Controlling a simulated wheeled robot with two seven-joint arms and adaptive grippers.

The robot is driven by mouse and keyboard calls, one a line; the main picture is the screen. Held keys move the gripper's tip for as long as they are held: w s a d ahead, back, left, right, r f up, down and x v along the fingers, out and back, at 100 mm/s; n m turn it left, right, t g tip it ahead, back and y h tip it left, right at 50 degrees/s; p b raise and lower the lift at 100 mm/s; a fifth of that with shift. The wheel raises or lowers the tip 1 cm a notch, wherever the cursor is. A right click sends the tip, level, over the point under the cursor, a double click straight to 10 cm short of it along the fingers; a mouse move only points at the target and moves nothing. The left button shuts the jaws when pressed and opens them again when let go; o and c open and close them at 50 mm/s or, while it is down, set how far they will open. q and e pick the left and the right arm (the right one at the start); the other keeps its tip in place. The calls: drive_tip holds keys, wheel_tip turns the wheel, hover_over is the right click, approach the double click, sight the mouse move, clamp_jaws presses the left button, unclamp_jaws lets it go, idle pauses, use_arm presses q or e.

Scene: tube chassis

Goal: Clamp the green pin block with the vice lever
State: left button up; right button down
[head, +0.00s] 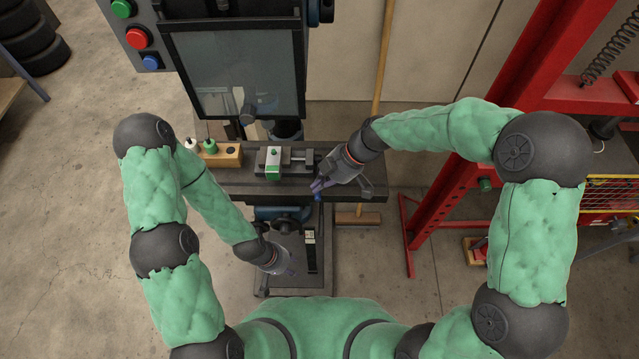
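A white block with a green front and green top pin (273,164) sits upright in the grey vice (300,158) on the dark machine table. I cannot tell whether the jaws touch it. A small blue knob (318,197), seemingly the end of the vice lever, shows at the table's front edge; the rest of the lever is hidden. My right gripper (318,186) is right at the knob, to the right of the block; its finger opening is too small to tell. My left gripper (290,271) is low in front of the table, away from the block, its fingers unclear.
A wooden holder (229,155) with a green-topped and a white-topped item stands left of the vice. A clear guard (237,75) hangs above and behind the table. A broom (381,80) leans at the back right. A red press frame (480,140) stands at right.

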drive_tip(key=shift+r, duration=0.15)
drive_tip(key=shift+a+r, duration=0.1)
drive_tip(key=shift+r, duration=0.15)
wheel_tip(320, 180, up, 4)
drive_tip(key=shift+r+p, duration=0.2)
drive_tip(key=shift+p, duration=0.9)
drive_tip(key=p+v, duration=0.1)
drive_tip(key=v, duration=0.7)
drive_tip(key=shift+s+d+r, duration=0.25)
drive_tip(key=shift+s, duration=0.1)
drive_tip(key=s+d+f+m+h, duration=0.15)
drive_tip(key=f+m, duration=0.25)
drive_tip(key=f, duration=0.5)
drive_tip(key=s+d+f+m, duration=0.25)
drive_tip(key=f+m, duration=0.25)
drive_tip(key=f, duration=0.3)
drive_tip(key=s+d+f+m+h, duration=0.1)
drive_tip(key=s+d+f+m, duration=0.2)
drive_tip(key=f, duration=0.6)
drive_tip(key=s+f+m+t, duration=0.1)
drive_tip(key=s+f+m, duration=0.5)
drive_tip(key=s+m, duration=0.2)
drive_tip(key=shift+s+a+f, duration=0.4)
drive_tip(key=shift+s+a, duration=0.05)
drive_tip(key=shift+a, duration=0.05)
